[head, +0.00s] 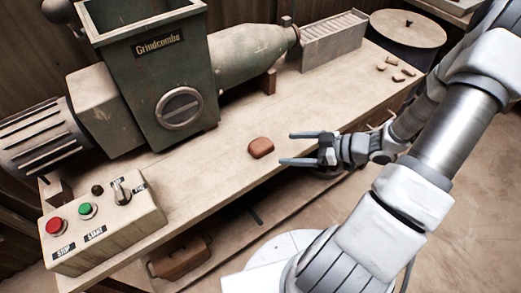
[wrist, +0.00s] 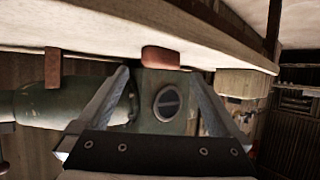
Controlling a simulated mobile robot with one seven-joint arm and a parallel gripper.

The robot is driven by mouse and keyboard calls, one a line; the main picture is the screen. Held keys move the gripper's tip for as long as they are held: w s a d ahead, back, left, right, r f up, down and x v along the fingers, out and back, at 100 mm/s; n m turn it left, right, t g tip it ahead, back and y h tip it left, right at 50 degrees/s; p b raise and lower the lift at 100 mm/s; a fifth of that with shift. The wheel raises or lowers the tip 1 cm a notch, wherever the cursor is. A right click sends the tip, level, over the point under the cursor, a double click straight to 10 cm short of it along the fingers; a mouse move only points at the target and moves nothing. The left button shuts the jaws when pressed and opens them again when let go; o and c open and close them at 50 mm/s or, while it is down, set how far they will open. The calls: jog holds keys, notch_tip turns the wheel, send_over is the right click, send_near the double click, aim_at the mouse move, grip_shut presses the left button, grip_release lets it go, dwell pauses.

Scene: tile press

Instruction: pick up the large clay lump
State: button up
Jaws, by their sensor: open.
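The large clay lump (head: 261,148) is a reddish-brown rounded block lying on the pale bench top, near its front edge. My gripper (head: 288,148) is open and empty just to its right in the head view, with both fingers pointing at it. The fingers are apart from the lump. In the wrist view, which looks upside down, the lump (wrist: 161,56) shows beyond my gripper (wrist: 158,75), between the two fingertips and near the bench surface.
A green Grindcombe machine (head: 158,85) stands behind the lump. A control box (head: 103,232) with red and green buttons is at front left. Several small clay pieces (head: 398,77) lie at the far right, near a ribbed rack (head: 333,42). The bench around the lump is clear.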

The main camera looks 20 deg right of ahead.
aim_at(267, 146)
jog(key=x, duration=0.2)
jog(key=shift+w+a+f, duration=0.15)
jog(key=shift+a+f, duration=0.05)
jog(key=shift+a, duration=0.1)
jog(key=shift+a+r+b+x, duration=0.15)
jog(key=shift+b+x, duration=0.3)
jog(key=shift+x, duration=0.55)
jog(key=shift+r+b+x, duration=0.15)
jog(key=shift+b+x, duration=0.3)
jog(key=shift+x, duration=0.5)
jog(key=shift+a+r+b+x, duration=0.15)
jog(key=shift+b+x, duration=0.3)
jog(key=shift+x, duration=0.55)
jog(key=shift+d, duration=0.1)
jog(key=c, duration=1.3)
